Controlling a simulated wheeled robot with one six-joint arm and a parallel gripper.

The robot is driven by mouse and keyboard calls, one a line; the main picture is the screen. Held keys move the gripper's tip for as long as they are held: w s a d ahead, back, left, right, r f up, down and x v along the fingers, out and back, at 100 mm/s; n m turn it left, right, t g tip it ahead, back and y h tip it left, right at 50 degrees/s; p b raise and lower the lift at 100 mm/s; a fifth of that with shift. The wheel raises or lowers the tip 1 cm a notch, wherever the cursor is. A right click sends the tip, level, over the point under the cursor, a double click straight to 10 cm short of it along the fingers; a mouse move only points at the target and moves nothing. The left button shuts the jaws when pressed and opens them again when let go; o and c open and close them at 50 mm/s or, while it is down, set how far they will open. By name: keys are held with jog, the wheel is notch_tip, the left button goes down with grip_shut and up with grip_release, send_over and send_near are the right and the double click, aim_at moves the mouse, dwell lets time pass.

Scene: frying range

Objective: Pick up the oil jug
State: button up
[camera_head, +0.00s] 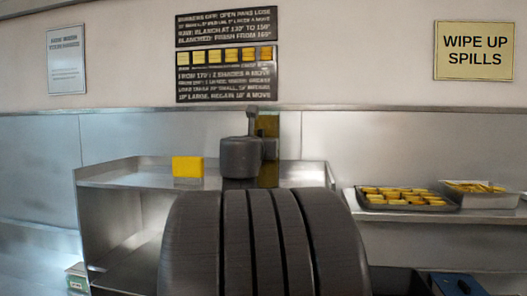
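I cannot make out the oil jug for certain. A tall olive-yellow shape (269,124) shows behind my arm above the steel shelf unit; most of it is covered, so I cannot tell whether it is the jug. My own dark grey arm links fill the middle of the view, with a large ribbed part in front. I cannot make out my gripper's fingers, nor whether it holds anything.
A yellow block (187,167) sits on the steel shelf unit (125,178). At right, a dark tray of yellow pieces (408,206) and a lighter tray (480,202) stand on a steel ledge (440,217). A blue item (457,285) is low at right. Signs hang on the wall.

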grip_shut()
dwell(1.3)
jog(key=shift+s+r, duration=0.1)
jog(key=shift+r, duration=0.05)
